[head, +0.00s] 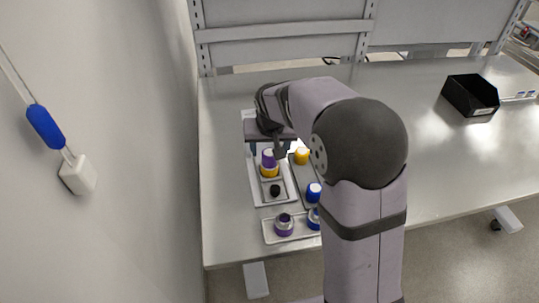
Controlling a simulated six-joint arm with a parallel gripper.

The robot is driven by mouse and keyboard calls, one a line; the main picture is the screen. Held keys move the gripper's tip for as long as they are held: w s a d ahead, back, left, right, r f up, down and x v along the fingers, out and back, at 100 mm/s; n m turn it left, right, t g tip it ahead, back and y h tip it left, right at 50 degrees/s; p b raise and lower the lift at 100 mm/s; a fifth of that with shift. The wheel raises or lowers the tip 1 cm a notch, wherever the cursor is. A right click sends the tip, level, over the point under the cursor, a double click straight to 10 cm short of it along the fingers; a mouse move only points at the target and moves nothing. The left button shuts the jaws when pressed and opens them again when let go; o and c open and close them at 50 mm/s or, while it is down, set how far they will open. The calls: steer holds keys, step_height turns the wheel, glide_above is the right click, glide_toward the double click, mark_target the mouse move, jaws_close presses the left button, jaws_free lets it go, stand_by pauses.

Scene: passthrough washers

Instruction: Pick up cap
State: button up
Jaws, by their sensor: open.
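My gripper (267,150) points down over the white tray (256,193) and is open; its fingers are partly hidden by my arm. A purple piece with a white top (268,157) sits on a yellow piece (269,173), just below the gripper. A small black piece (275,190) is nearer the front of the tray. A yellow piece with a pale top (302,156) and a blue piece with a white top (314,194) stand to the right. I cannot tell which of these is the cap. I see no piece held.
A smaller front tray (270,236) holds a purple piece with a dark opening (284,226) and a blue piece (314,218) partly behind my arm. A black bin (470,95) stands at the back right. The table's right side is mostly clear. A wall borders the left.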

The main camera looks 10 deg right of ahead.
mark_target(270, 153)
steer(key=shift+p+x, duration=0.7)
steer(key=shift+x, duration=1.35)
steer(key=c, duration=1.1)
